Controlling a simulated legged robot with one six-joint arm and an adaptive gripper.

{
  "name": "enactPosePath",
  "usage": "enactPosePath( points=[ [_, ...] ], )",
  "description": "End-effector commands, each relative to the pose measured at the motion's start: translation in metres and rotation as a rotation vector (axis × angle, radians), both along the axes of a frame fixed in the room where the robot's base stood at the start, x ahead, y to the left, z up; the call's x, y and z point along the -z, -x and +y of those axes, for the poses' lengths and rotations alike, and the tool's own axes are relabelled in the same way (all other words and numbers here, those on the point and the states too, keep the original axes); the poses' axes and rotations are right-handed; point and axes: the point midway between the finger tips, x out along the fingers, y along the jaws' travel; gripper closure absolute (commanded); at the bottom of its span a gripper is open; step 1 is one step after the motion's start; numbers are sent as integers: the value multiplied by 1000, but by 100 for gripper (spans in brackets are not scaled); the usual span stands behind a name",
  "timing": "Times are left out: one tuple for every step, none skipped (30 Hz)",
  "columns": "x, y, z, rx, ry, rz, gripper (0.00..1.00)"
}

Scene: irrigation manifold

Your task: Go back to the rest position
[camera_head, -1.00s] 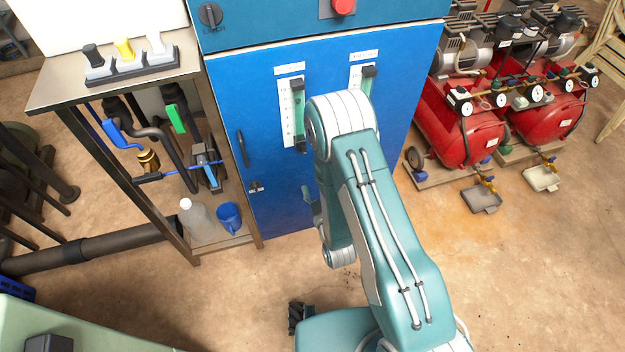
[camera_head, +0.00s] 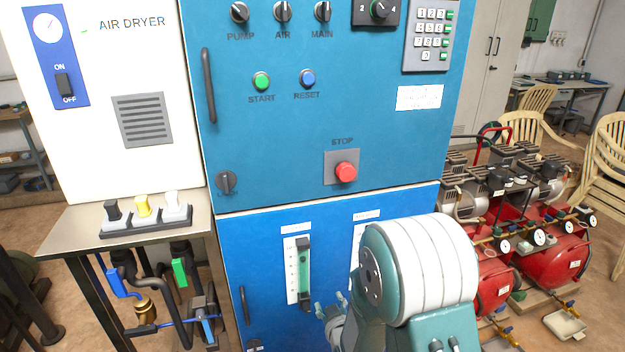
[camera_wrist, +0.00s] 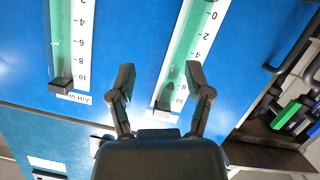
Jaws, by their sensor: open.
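My gripper (camera_wrist: 160,80) shows in the wrist view with its two dark fingers spread apart and nothing between them. It faces the blue cabinet (camera_wrist: 135,40), whose scales appear upside down there. A green sight tube (camera_wrist: 178,75) is behind the fingers, and a second tube (camera_wrist: 62,40) is to the left; I cannot tell the gap to them. In the head view my arm stands at the lower right in front of the lower cabinet door (camera_head: 270,230). It hides most of the right gauge, while the left gauge (camera_head: 304,272) is clear. My fingers are not clear in that view.
The upper panel has a red stop button (camera_head: 346,172), a green start button (camera_head: 262,81) and several knobs. Red compressors (camera_head: 550,255) stand right, with plastic chairs (camera_head: 608,150) behind.

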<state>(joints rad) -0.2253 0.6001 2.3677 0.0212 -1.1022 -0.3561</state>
Motion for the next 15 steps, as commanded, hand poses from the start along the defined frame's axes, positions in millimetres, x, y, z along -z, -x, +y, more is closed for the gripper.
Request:
enactPosePath(
  points=[
    [-16, -1, -5, 13, -9, 20, 35],
    [-23, -1, -8, 20, -14, 39, 35],
    [-33, 0, -11, 30, -20, 66, 35],
    [-39, 1, -14, 38, -25, 86, 35],
    [-47, 2, -17, 46, -30, 104, 35],
    [-56, 4, -21, 56, -36, 129, 35],
    [-63, 7, -24, 64, -40, 149, 35],
    [-70, 9, -27, 72, -45, 167, 35],
    [-78, 14, -31, 83, -51, 194, 35],
    [-85, 17, -33, 91, -55, 214, 35],
    [-91, 21, -37, 100, -60, 233, 35],
    [-100, 27, -41, 112, -67, 259, 35],
    [-106, 32, -44, 121, -71, 278, 35],
    [-112, 37, -47, 129, -76, 297, 35],
    [-121, 44, -51, 142, -83, 321, 35]
  ],
)
